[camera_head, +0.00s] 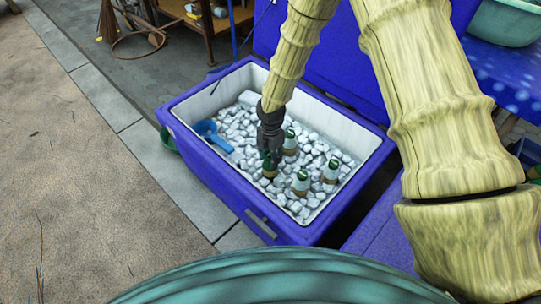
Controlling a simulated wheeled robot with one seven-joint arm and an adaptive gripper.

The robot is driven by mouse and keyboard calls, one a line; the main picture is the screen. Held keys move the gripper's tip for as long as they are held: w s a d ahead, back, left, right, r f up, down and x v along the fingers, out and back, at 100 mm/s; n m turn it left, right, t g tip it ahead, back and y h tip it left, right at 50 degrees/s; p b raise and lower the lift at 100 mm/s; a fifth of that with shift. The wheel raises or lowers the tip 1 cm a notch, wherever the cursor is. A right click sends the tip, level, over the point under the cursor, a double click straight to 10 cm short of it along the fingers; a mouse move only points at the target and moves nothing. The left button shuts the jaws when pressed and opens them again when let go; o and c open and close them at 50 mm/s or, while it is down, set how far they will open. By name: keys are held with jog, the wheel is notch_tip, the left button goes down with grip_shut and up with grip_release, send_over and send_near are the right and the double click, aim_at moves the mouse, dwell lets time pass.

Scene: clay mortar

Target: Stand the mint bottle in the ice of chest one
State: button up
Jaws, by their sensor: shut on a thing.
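My gripper (270,152) points down inside the open blue ice chest (215,165) and is shut on a green bottle with a tan label (269,171). The gripper covers the upper part of this bottle. It looks about upright, with its lower part at the ice. I cannot tell how deep it sits, nor read its label to confirm it is the mint one. No chest number is readable.
Similar green-topped bottles stand in the ice (302,180), to the right of the gripper (331,171) and behind it (290,140). A blue scoop (210,134) lies at the chest's left. The raised lid (325,50) stands behind. Bare ice shows between scoop and gripper.

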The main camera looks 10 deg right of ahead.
jog(key=shift+f, duration=0.5)
jog(key=o, duration=1.6)
jog(key=shift+c, duration=0.2)
jog(key=shift+r, duration=0.2)
notch_tip(320, 180, up, 27)
jog(key=p, duration=2.4)
jog(key=shift+f, duration=0.15)
